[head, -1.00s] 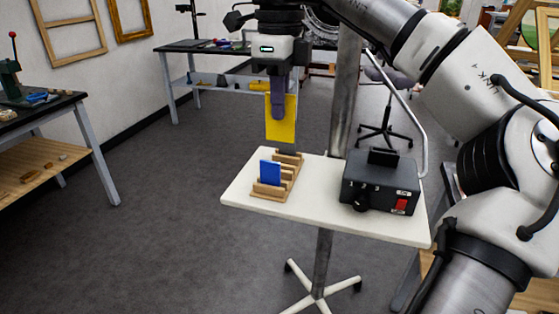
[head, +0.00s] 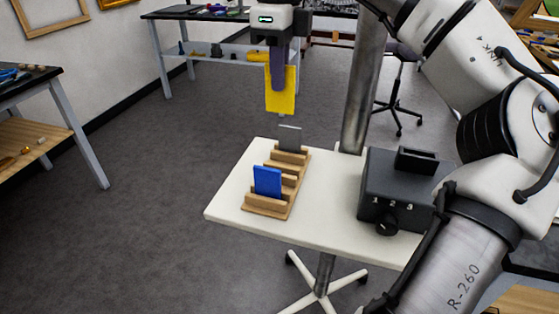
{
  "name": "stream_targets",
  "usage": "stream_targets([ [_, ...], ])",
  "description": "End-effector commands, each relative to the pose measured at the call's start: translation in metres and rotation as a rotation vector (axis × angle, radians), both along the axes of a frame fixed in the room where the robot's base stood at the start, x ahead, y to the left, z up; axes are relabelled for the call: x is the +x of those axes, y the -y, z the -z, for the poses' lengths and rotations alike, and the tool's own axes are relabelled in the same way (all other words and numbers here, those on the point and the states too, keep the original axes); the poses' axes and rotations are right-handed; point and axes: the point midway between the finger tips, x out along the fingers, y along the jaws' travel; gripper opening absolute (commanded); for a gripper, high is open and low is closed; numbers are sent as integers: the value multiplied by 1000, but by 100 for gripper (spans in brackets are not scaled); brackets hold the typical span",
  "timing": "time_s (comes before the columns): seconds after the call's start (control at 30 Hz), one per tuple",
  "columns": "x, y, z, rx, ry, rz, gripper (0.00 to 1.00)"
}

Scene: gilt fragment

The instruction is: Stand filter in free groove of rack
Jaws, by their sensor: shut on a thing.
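My gripper (head: 279,78) is shut on a yellow filter (head: 282,96). It holds the filter upright in the air, above and behind the far end of the rack in the head view. The wooden rack (head: 292,180) stands on a small cream table. A blue filter (head: 267,181) stands in a groove near its front end. A grey filter (head: 290,136) stands in a groove at its far end. Between these two, the grooves I can see hold no filter. The yellow filter is apart from the rack.
A black box (head: 400,190) with a knob and numbered marks stands on the table (head: 330,211), right of the rack. A metal pole (head: 365,85) rises behind the table. Free tabletop lies between rack and box. Workbenches stand farther back and at left.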

Motion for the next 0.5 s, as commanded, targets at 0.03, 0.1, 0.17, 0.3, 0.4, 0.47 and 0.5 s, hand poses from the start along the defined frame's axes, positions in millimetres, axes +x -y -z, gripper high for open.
stream_targets([
  [0.03,0,0,17,6,-4,-7,0],
  [0.1,0,0,34,6,-4,-6,0],
  [0.17,0,0,49,4,-4,-5,0],
  [0.3,0,0,81,1,-3,-1,0],
  [0.4,-1,0,98,1,-1,-2,0],
  [0.47,0,0,105,1,-1,-1,0],
  [0.5,0,0,108,2,0,-1,0],
])
